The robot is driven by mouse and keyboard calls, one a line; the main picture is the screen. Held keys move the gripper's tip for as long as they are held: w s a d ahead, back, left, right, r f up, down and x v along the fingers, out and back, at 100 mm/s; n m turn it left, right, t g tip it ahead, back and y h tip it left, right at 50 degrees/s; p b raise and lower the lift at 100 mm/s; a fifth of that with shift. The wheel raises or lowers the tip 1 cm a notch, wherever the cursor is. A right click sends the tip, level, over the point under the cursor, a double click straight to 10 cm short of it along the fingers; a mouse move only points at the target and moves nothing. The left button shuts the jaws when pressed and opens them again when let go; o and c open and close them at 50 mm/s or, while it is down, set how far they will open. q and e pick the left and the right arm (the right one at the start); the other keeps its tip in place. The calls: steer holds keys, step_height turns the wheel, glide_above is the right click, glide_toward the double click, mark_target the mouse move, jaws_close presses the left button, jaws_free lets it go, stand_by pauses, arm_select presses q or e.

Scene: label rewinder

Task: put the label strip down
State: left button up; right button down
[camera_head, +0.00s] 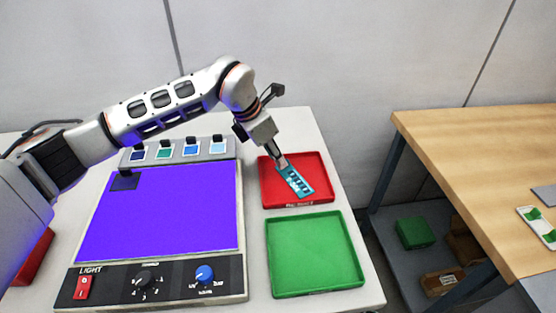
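The label strip (295,181) is a teal piece with a row of dark and white marks. It is tilted in the picture and shows over the red tray (324,167) on the white table. My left gripper (281,162) is at the strip's upper left end and appears shut on it. I cannot tell whether the strip touches the tray floor or hangs just above it. The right gripper does not show.
A green tray (315,254) in front of the red one is empty. A light panel (170,215) glowing violet, with knobs and a red switch, fills the table's left. A rack of sample cards (178,152) stands behind it. A wooden table (480,150) stands right.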

arm_select(q)
steer(key=b+v, duration=0.1)
steer(key=v, duration=0.9)
steer(key=shift+f, duration=0.1)
